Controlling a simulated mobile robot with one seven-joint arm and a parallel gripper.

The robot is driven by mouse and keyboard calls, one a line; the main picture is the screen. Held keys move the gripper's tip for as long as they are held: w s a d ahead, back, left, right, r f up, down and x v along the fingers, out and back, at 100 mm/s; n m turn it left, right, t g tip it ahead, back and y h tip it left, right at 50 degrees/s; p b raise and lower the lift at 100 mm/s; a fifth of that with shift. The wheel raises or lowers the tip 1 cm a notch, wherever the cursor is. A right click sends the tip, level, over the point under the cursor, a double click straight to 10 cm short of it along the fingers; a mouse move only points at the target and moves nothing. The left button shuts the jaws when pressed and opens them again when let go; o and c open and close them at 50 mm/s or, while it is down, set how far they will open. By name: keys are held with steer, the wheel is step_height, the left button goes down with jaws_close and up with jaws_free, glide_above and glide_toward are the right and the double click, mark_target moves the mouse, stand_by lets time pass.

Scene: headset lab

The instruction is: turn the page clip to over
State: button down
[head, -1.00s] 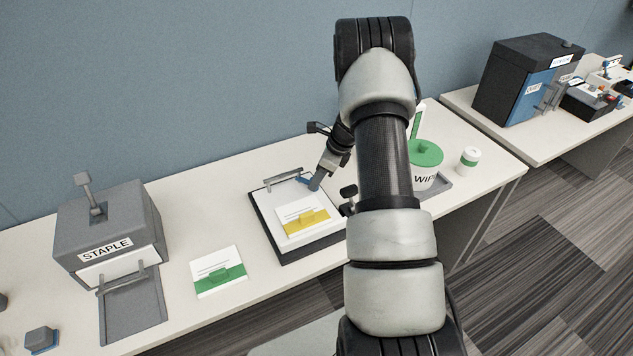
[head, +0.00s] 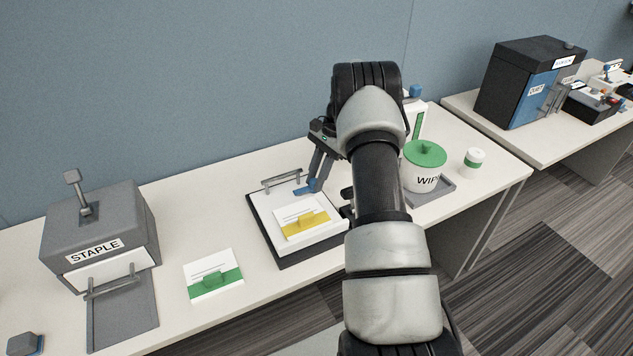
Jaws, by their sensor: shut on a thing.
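The page clip is a small blue piece (head: 301,191) at the back right of a white pad on a dark board (head: 258,228). A grey bar (head: 281,180) stands along the pad's back edge, just behind it. My gripper (head: 312,187) reaches down from the back right with its fingers shut on the blue piece. The fingertips are small in the picture, and the exact contact is hard to see. A white card with a yellow band (head: 318,223) lies on the pad. My arm hides the area right of the board.
A grey STAPLE box (head: 110,215) stands left, with a green-banded card (head: 213,275) between it and the board. A white WIPE tub with a green lid (head: 425,155) stands right, near a small white and green cup (head: 474,161). Bare table lies behind the pad.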

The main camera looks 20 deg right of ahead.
steer(key=n, duration=0.2)
steer(key=n+g+b, duration=0.1)
steer(key=n, duration=0.1)
steer(key=shift+w+a+f+n+g+h, duration=0.1)
steer(key=shift+w+n+g+h, duration=0.05)
steer(key=shift+n+g+h, duration=0.15)
steer(key=n+h, duration=0.1)
steer(key=n, duration=0.1)
steer(key=n+g+b, duration=0.1)
steer(key=n, duration=0.2)
steer(key=shift+w+a+n+h, duration=0.1)
steer(key=shift+a+n+h, duration=0.05)
steer(key=shift+n+h, duration=0.2)
steer(key=shift+g, duration=0.3)
steer(key=c, duration=1.5)
jaws_free()
steer(key=shift+c, duration=0.2)
steer(key=shift+r, duration=0.2)
